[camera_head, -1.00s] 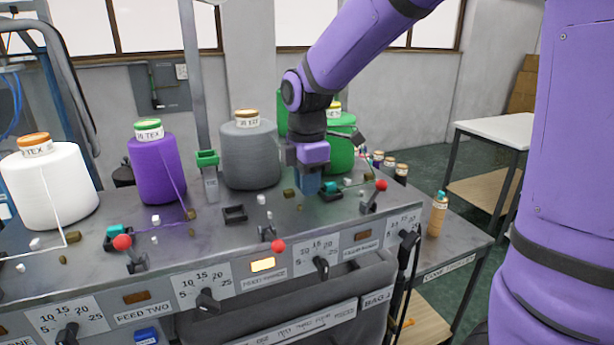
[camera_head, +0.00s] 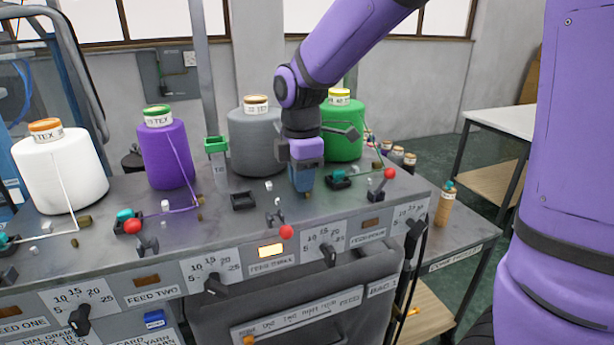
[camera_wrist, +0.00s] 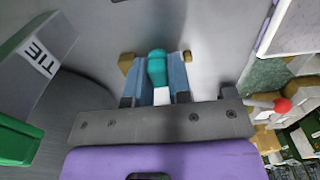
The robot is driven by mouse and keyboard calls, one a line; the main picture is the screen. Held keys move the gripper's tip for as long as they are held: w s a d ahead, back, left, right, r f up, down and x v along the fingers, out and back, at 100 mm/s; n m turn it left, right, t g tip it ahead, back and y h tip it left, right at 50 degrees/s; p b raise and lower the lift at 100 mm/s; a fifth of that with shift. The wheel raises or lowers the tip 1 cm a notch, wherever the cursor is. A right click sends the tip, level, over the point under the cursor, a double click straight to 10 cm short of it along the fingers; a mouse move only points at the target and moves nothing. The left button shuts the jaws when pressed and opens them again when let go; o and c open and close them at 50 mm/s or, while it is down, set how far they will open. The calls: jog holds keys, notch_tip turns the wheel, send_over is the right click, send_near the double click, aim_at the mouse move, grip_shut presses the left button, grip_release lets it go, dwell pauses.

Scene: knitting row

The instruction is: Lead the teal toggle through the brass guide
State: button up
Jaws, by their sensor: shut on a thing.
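My gripper (camera_head: 304,190) is low over the machine deck, right of an empty black cradle (camera_head: 243,201). In the wrist view its blue fingers (camera_wrist: 164,82) are shut on the teal toggle (camera_wrist: 157,68), with a white piece (camera_wrist: 161,96) below the toggle. In the head view the fingers hide this toggle. Two brass-coloured pieces stand on either side of the fingertips in the wrist view, one left (camera_wrist: 126,63) and one right (camera_wrist: 187,57). They look like the brass guide, and the toggle appears between them. I cannot tell how far through it is.
Other teal toggles sit in cradles right (camera_head: 338,175) and left (camera_head: 125,214). Red-knobbed levers (camera_head: 286,232) line the front. Grey (camera_head: 257,140), green (camera_head: 343,130) and purple (camera_head: 167,158) yarn cones stand behind. A green-topped post (camera_head: 216,145) stands left of the grey cone.

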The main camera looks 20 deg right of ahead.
jog(key=shift+a, duration=1.4)
